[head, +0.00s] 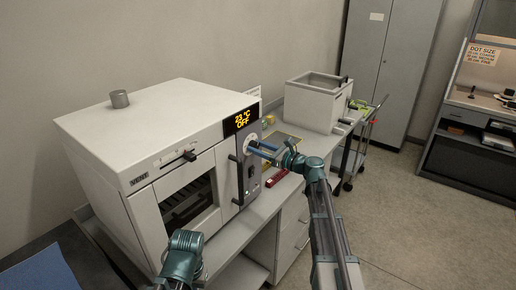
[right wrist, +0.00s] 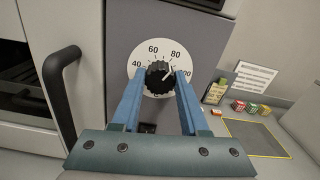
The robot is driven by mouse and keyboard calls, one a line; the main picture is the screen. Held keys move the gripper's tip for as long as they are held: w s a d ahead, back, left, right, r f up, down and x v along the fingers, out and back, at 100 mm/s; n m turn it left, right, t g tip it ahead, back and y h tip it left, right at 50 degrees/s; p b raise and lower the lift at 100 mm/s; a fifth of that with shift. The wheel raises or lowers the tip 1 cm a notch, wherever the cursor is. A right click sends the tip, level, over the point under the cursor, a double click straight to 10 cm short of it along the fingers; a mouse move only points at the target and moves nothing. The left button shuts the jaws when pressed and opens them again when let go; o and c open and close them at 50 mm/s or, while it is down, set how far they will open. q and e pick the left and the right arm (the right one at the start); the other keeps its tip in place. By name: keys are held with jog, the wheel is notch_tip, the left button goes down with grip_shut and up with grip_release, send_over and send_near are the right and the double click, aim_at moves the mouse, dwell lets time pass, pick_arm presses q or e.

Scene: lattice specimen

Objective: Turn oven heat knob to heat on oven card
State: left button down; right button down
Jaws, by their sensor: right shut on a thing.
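The white oven (head: 165,135) stands on the bench at left in the head view. Its display (head: 241,119) reads 23 °C OFF in yellow. The black heat knob (right wrist: 158,77) sits on a white dial marked from 40 to 100. Its white pointer line slants up and right, between 80 and 100. My right gripper (head: 257,147) reaches the oven's control panel; in the right wrist view its blue fingers (right wrist: 160,84) are shut on the knob's two sides. My left arm shows low in the head view, but its gripper is not visible. I cannot tell which card is the oven card.
The oven door's black handle (right wrist: 62,90) is left of the knob. A white box-shaped unit (head: 313,103) stands farther along the bench.

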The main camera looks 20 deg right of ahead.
jog(key=shift+f, duration=0.1)
jog(key=shift+c, duration=2.1)
grip_release()
jog(key=shift+s, duration=0.1)
jog(key=v, duration=1.3)
jog(key=shift+s+d, duration=0.25)
